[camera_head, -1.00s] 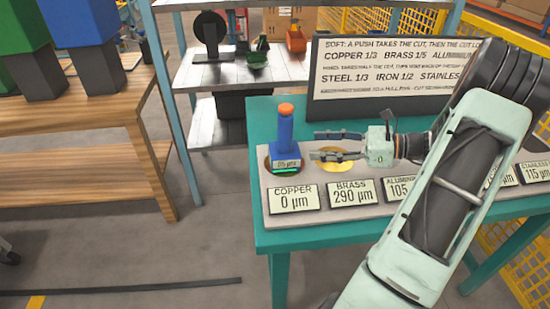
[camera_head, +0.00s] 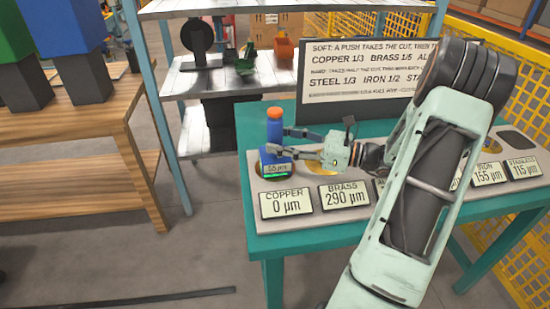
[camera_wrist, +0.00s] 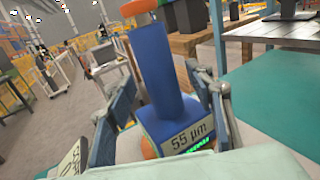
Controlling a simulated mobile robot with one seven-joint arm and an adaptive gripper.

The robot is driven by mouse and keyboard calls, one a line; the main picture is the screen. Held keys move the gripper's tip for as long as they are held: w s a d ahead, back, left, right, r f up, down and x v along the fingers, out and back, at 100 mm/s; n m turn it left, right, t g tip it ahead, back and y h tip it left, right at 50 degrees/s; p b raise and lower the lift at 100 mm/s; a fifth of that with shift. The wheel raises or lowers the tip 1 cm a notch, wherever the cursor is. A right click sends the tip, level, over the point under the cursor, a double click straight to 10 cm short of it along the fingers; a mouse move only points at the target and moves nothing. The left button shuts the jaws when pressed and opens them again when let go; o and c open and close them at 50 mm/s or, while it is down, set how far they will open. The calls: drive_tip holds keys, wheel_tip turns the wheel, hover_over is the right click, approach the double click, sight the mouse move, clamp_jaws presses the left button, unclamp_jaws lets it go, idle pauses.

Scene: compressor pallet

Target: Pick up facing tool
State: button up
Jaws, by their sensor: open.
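The facing tool (camera_head: 275,142) is a blue upright cylinder with an orange top and a wider base whose display reads 55 µm. It stands over the copper disc at the left end of the grey board, behind the label reading 0 µm. My gripper (camera_head: 275,150) is open and level, reaching in from the right, with its fingers at the tool's body. In the wrist view the tool (camera_wrist: 160,75) stands between the two spread fingers (camera_wrist: 163,95). The head view does not show clearly whether either finger touches it.
The grey board (camera_head: 262,222) lies on a teal table (camera_head: 250,140) and carries labels for brass (camera_head: 344,195), iron (camera_head: 488,174) and other metals. A dark sign (camera_head: 350,113) stands behind it. A wooden bench (camera_head: 75,125) is at left, a metal shelf (camera_head: 215,80) behind.

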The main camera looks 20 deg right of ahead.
drive_tip(key=shift+x, duration=1)
clamp_jaws()
drive_tip(key=shift+r, duration=0.15)
